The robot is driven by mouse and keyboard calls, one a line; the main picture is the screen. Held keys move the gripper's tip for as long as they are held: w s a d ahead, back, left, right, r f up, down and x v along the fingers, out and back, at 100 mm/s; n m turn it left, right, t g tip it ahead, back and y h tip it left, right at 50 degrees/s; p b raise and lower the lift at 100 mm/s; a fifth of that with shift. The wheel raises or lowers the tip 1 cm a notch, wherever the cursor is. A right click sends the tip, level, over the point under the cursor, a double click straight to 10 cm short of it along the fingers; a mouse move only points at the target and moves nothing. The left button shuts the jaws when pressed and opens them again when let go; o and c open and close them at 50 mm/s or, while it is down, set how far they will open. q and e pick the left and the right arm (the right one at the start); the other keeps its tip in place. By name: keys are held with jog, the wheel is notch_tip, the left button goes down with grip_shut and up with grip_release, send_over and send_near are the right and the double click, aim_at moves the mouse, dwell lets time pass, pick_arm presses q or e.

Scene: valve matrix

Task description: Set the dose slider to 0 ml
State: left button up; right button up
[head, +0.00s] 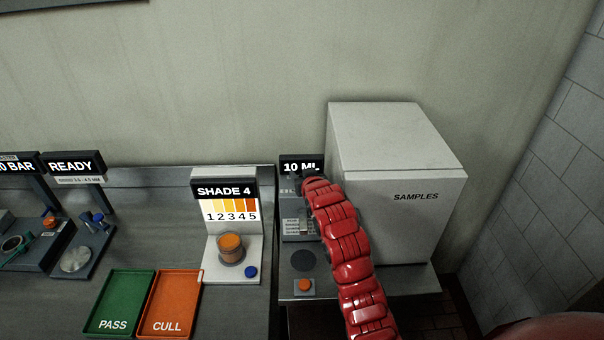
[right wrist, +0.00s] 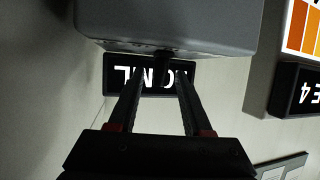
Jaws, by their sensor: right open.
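The dose unit's sign (head: 300,166) reads 10 ML in the head view. It also shows upside down in the right wrist view (right wrist: 122,78). The grey dose unit body (head: 290,225) stands below it, partly covered by my red right arm. My right gripper (head: 311,182) is at the unit's upper part, just below the sign. In the right wrist view my right gripper (right wrist: 160,76) is open, its two fingers apart. My left gripper is not in view.
A large white SAMPLES box (head: 385,200) stands close on the right of the dose unit. The SHADE 4 stand (head: 245,255) with an amber cup (head: 230,246) is on the left. An orange button (head: 304,286) sits in front. Green PASS (head: 122,290) and orange CULL (head: 178,290) trays lie further left.

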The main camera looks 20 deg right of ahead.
grip_shut()
dwell(1.4)
